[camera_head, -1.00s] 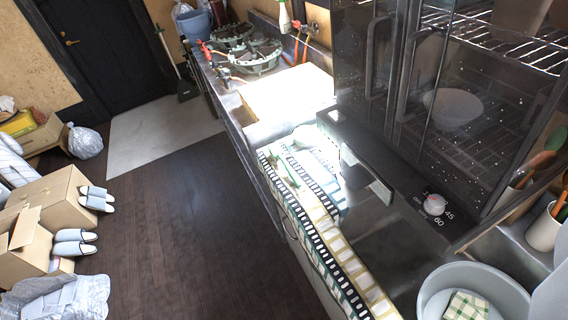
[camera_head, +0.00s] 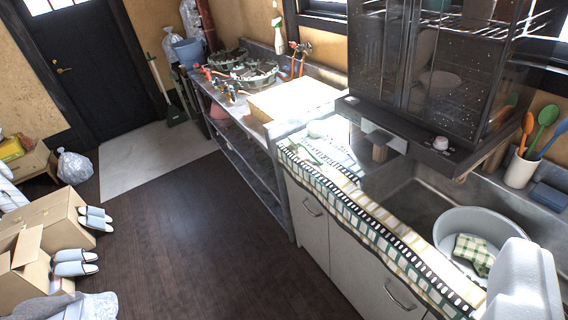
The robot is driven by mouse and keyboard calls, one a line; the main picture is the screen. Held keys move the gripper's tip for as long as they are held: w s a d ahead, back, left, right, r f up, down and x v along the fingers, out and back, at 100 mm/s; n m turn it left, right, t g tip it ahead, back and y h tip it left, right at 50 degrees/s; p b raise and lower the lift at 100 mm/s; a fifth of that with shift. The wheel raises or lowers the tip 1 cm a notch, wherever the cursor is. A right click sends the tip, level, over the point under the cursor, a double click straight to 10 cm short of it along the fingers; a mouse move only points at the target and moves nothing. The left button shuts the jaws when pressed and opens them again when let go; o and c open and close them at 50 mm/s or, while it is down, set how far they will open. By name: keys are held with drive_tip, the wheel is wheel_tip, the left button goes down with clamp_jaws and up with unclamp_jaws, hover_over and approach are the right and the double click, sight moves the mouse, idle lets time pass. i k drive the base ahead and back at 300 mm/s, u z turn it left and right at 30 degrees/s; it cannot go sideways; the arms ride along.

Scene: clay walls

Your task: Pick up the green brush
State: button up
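A small green item with a long thin shape (camera_head: 303,152) lies on the striped cloth at the far end of the counter, beside a pale rounded object (camera_head: 316,129). It may be the green brush, but it is too small to tell. A broom with a dark green head (camera_head: 175,115) leans near the black door. My gripper's fingers do not show; a white rounded shape at the lower right seems to be part of my own body.
A striped cloth (camera_head: 372,222) covers the counter's front edge. A grey basin (camera_head: 455,225) with a checked cloth (camera_head: 473,252) sits in the sink. A utensil cup (camera_head: 520,168) stands at right. Boxes and slippers (camera_head: 76,262) lie at left; the dark floor (camera_head: 190,220) between is clear.

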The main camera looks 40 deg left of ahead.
sight(293, 140)
drive_tip(key=u, duration=1)
drive_tip(key=i, duration=2.2)
drive_tip(key=z, duration=0.65)
